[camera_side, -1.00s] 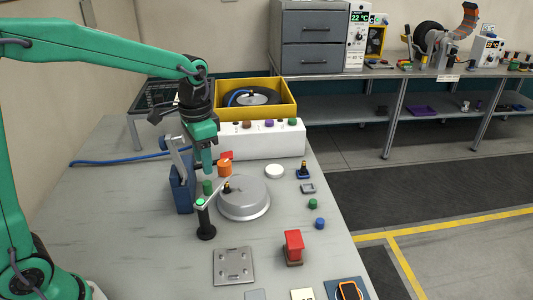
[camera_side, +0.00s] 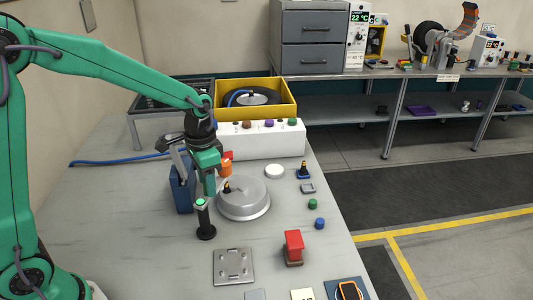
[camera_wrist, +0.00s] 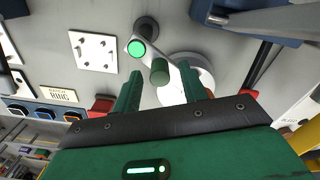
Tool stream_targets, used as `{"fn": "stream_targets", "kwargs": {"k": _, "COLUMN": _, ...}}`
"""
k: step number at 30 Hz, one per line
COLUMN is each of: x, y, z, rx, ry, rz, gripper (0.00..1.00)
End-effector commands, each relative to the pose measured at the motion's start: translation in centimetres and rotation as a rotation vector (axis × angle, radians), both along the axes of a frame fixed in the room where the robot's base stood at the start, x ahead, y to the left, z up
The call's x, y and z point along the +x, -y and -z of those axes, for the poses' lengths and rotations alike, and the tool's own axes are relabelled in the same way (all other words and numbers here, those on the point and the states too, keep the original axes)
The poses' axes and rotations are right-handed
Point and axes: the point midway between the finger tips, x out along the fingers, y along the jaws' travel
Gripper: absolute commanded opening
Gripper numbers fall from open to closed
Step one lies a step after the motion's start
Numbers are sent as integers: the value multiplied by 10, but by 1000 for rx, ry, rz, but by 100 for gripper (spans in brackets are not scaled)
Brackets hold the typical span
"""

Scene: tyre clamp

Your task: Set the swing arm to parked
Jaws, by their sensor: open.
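The swing arm's post (camera_side: 204,220) is black with a lit green top and stands left of the round grey metal disc (camera_side: 245,200). In the wrist view, the swing arm (camera_wrist: 146,58) is a light bar running from the green-lit pivot (camera_wrist: 136,48) toward the disc (camera_wrist: 182,88). An upright green knob (camera_wrist: 160,72) stands on the bar. My gripper (camera_wrist: 160,83) is open, with one finger on each side of the knob; contact cannot be told. In the side view, my gripper (camera_side: 210,188) is low beside the disc and hides the knob and most of the bar.
A blue block (camera_side: 182,192) stands close left of my gripper. An orange cylinder (camera_side: 225,168) is behind it. A white box with coloured knobs (camera_side: 262,140) and a yellow bin (camera_side: 285,105) stand at the back. A metal plate (camera_side: 233,267) and a red block (camera_side: 293,245) are in front.

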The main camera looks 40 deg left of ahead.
Motion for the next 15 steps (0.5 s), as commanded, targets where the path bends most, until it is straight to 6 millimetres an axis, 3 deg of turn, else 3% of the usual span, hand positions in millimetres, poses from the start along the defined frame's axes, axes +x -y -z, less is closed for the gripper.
{"fn": "stream_targets", "kwargs": {"k": 13, "x": 0, "y": 0, "z": 10, "rx": 0, "ry": 0, "rz": 0, "gripper": 43}}
{"fn": "stream_targets", "kwargs": {"k": 15, "x": 0, "y": 0, "z": 10, "rx": 0, "ry": 0, "rz": 0, "gripper": 31}}
